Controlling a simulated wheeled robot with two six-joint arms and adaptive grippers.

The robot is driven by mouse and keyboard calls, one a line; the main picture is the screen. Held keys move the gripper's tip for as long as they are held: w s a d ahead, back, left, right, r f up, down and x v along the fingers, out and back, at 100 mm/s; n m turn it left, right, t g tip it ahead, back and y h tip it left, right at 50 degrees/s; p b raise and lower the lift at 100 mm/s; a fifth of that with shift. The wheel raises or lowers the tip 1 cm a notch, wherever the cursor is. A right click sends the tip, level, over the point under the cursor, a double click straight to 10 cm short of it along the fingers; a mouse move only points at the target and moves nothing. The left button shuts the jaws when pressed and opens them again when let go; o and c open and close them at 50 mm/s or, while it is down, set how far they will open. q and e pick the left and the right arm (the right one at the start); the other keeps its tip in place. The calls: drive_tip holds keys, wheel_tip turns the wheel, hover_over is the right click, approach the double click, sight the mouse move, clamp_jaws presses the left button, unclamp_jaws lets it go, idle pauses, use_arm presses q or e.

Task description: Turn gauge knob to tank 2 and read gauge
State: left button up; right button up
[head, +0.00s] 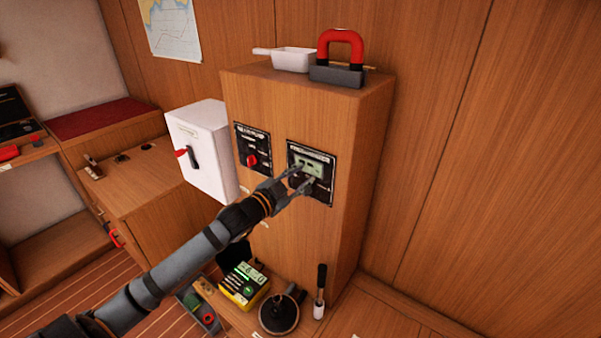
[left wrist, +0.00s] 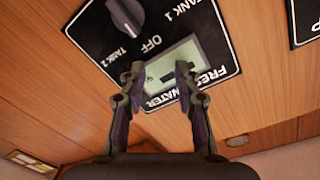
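The black fresh water gauge panel (head: 328,196) is on the front of the wooden cabinet; it also shows in the left wrist view (left wrist: 215,28), turned nearly upside down. Its grey knob (left wrist: 124,14) is at that view's top edge, its white mark seeming to point toward OFF, between TANK 1 and TANK 2. The pale display (head: 315,163) shows in the left wrist view too (left wrist: 188,58), with dark segments I cannot read. My left gripper (head: 305,174) is open and empty, fingertips (left wrist: 160,70) over the display, apart from the knob. Contact is unclear. My right gripper is out of view.
Left of the gauge is another black panel with a red knob (head: 252,160), then a white switch box (head: 205,150) with a red-tipped lever. A red-handled object (head: 340,50) and white pan (head: 293,60) sit on top.

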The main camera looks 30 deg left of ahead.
use_arm(q)
drive_tip(key=s+a+f+n+p, duration=0.2)
drive_tip(key=s+f+n+p, duration=0.45)
drive_tip(key=s+p, duration=0.5)
drive_tip(key=w+d+b, duration=0.1)
drive_tip(key=w, duration=1)
drive_tip(key=shift+w+d+n+t+y, duration=0.3)
drive_tip(key=shift+w+d+n+y, duration=0.05)
drive_tip(key=shift+w+d+y, duration=0.05)
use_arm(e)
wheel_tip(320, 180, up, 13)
use_arm(q)
drive_tip(key=shift+s, duration=0.1)
clamp_jaws()
